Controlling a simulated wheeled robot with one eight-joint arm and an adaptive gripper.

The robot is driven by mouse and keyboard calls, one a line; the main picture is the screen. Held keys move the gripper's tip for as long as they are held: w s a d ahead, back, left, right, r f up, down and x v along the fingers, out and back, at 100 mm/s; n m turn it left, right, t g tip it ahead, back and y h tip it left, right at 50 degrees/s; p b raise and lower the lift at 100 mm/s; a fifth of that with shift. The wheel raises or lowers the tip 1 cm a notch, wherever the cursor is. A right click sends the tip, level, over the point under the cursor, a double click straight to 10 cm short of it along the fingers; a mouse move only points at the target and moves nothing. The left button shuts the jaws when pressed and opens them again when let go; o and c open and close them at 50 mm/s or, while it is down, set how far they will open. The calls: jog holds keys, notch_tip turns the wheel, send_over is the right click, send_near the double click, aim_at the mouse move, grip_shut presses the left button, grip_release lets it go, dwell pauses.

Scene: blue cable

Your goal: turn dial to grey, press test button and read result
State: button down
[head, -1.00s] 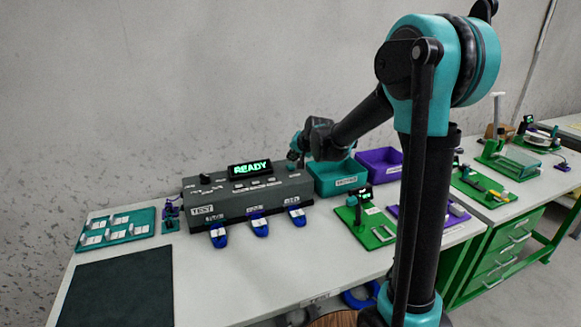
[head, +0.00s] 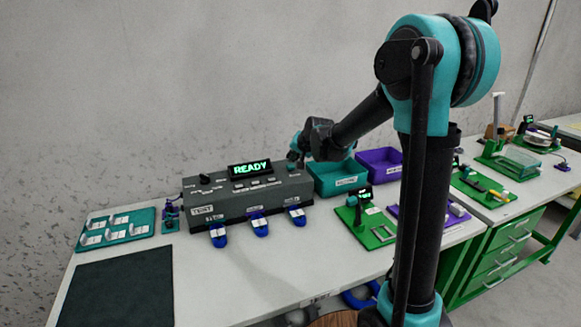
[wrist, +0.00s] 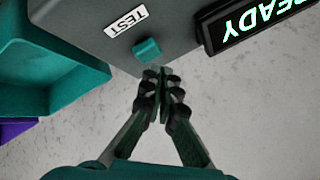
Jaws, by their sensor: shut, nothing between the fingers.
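The grey tester box (head: 250,200) stands on the bench, with a lit display (head: 249,168) reading READY in green. A dark dial (head: 205,179) sits on its top left; its setting is too small to read. In the wrist view, the teal test button (wrist: 147,49) stands beside a white TEST label (wrist: 126,22). The display (wrist: 260,22) appears upside down there. My gripper (wrist: 161,75) is shut and empty, its tips close to the button. I cannot tell whether they touch it. In the head view my gripper is at the box's right end.
Three blue connectors (head: 259,224) stick out from the box's front. A teal bin (head: 338,178) and a purple bin (head: 380,163) stand right of it. A green fixture (head: 367,228) is in front of the bins. A dark mat (head: 118,287) lies front left.

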aim_at(292, 166)
jog(key=shift+f, duration=0.2)
dwell(0.3)
jog(key=shift+f, duration=0.25)
jog(key=shift+f, duration=0.5)
dwell(1.0)
jog(key=shift+r, duration=0.95)
jog(key=shift+r, duration=2.5)
